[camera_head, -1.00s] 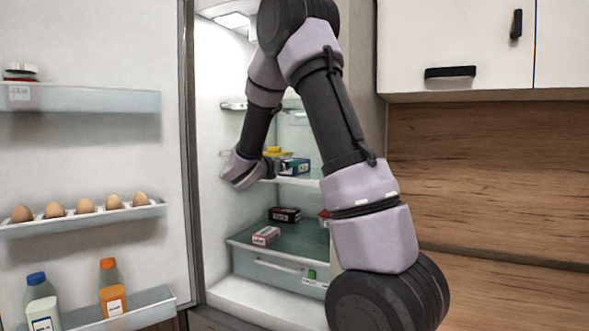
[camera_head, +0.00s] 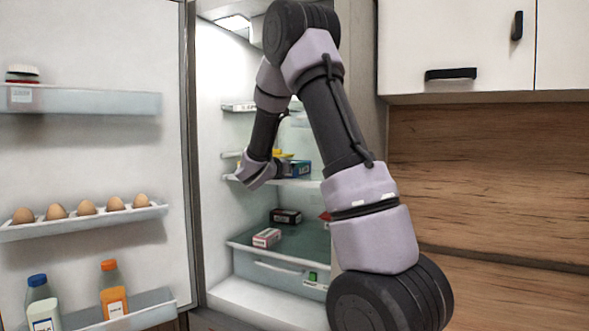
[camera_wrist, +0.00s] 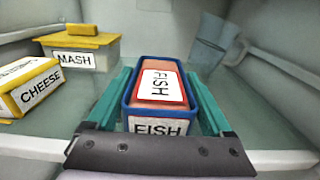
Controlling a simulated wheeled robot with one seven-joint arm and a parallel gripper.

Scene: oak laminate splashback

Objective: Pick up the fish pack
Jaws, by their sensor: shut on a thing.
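The fish pack (camera_wrist: 160,82) is a blue tray with a pink top and white labels reading FISH. In the wrist view it sits between the two teal fingers of my gripper (camera_wrist: 163,88), which are shut on its sides. My wrist partly hides the shelf there. I cannot tell whether the pack's base touches the shelf.
A yellow cheese box (camera_wrist: 30,84) and a yellow-lidded mash tub (camera_wrist: 82,50) stand left of the pack. A clear glass-like shape (camera_wrist: 212,45) is behind right. Lower down are a red-and-white box (camera_head: 267,237) and a dark box (camera_head: 286,215). The open door holds eggs (camera_head: 87,207) and bottles.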

